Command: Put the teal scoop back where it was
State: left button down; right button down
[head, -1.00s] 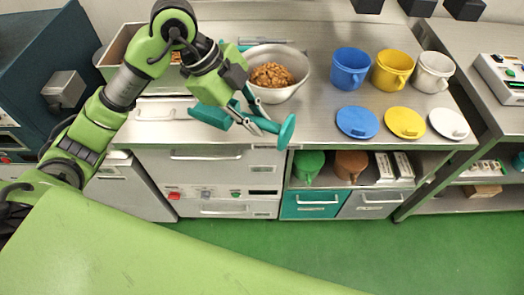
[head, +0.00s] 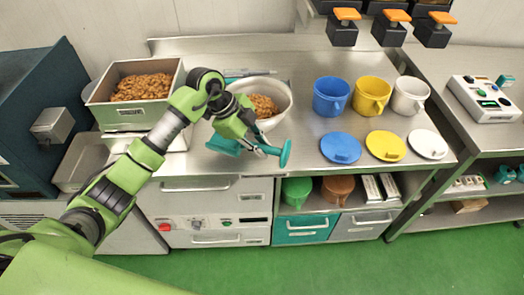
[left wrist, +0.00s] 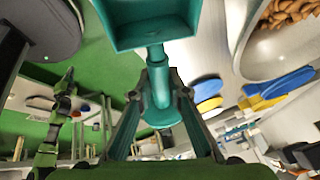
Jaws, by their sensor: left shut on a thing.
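The teal scoop (head: 224,145) is in my left gripper (head: 266,150), which is shut on its handle. In the head view the scoop is in front of the white bowl (head: 284,108), its pan to the left and the round handle end to the right. I cannot tell its exact height above the counter. In the left wrist view the scoop's pan (left wrist: 152,22) is at the top, with the handle between the fingers of the left gripper (left wrist: 158,95). The bowl holds brown nuggets (head: 263,105). My right gripper is not in view.
A metal bin (head: 133,116) of brown nuggets stands at the left. Blue (head: 330,97), yellow (head: 371,96) and white (head: 409,96) mugs stand at the right, behind matching lids. Thin tools (head: 248,73) lie behind the bowl. Clear counter (head: 308,118) shows between bowl and lids.

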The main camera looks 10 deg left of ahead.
pick_arm(q)
jog(key=shift+w+d+f, duration=0.1)
jog(key=shift+w+f, duration=0.2)
notch_tip(320, 180, down, 3)
jog(key=shift+w+r+p, duration=0.1)
jog(key=shift+p, duration=0.7)
jog(key=shift+f, duration=0.3)
jog(key=shift+f, duration=0.1)
jog(key=c, duration=1.9)
grip_release()
